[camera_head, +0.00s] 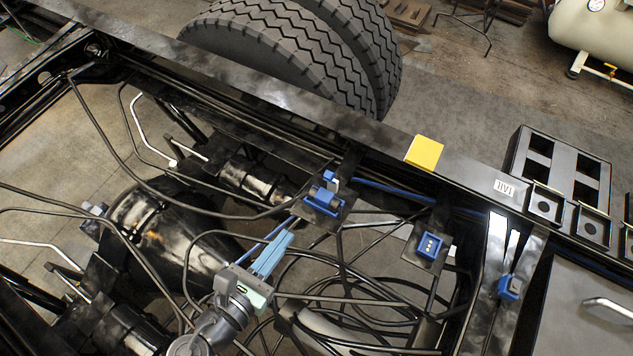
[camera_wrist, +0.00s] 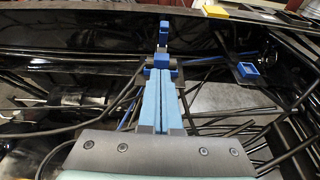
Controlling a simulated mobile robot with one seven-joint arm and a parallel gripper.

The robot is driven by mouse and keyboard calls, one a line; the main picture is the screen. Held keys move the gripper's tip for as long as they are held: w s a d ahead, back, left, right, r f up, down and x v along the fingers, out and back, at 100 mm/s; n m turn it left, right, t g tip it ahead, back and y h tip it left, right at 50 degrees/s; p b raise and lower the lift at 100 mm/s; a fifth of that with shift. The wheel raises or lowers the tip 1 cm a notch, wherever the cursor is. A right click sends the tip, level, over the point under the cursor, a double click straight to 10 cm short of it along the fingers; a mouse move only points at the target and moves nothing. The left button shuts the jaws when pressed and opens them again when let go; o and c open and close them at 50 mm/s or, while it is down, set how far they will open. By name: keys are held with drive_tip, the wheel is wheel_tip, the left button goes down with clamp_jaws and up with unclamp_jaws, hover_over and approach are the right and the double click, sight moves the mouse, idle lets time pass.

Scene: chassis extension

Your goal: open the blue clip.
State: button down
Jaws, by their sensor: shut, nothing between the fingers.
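A blue clip (camera_head: 324,199) sits on a dark bracket plate below the chassis rail. In the wrist view this clip (camera_wrist: 160,62) is straight beyond my fingertips, with a narrow blue part standing up above its body. My gripper (camera_head: 290,234) has light blue fingers, pressed together with nothing between them. They point at the clip from the lower left in the head view. In the wrist view my gripper (camera_wrist: 161,72) overlaps the clip's lower edge, so I cannot tell whether they touch. A second blue clip (camera_head: 431,245) sits to the right, and a third (camera_head: 510,287) farther right.
The long black chassis rail (camera_head: 385,140) runs behind the clips, with a yellow block (camera_head: 424,152) on it. Black hoses (camera_head: 340,280) loop below and right of my gripper. Large tyres (camera_head: 290,55) stand beyond the rail. A blue line runs along the rail.

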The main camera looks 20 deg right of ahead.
drive_tip(key=p, duration=0.2)
approach(325, 179)
drive_tip(key=x, duration=0.3)
drive_tip(key=f+x, duration=0.1)
drive_tip(key=x, duration=0.1)
drive_tip(key=shift+w+d+f, duration=0.15)
drive_tip(key=shift+w+d, duration=0.25)
drive_tip(key=shift+d, duration=0.15)
drive_tip(key=shift+r, duration=0.3)
drive_tip(key=shift+r+p, duration=0.15)
drive_tip(key=shift+p, duration=0.45)
drive_tip(key=shift+w+d+p, duration=0.1)
drive_tip(key=shift+p, duration=0.3)
drive_tip(key=shift+g+y+p, duration=0.3)
drive_tip(key=shift+p, duration=0.2)
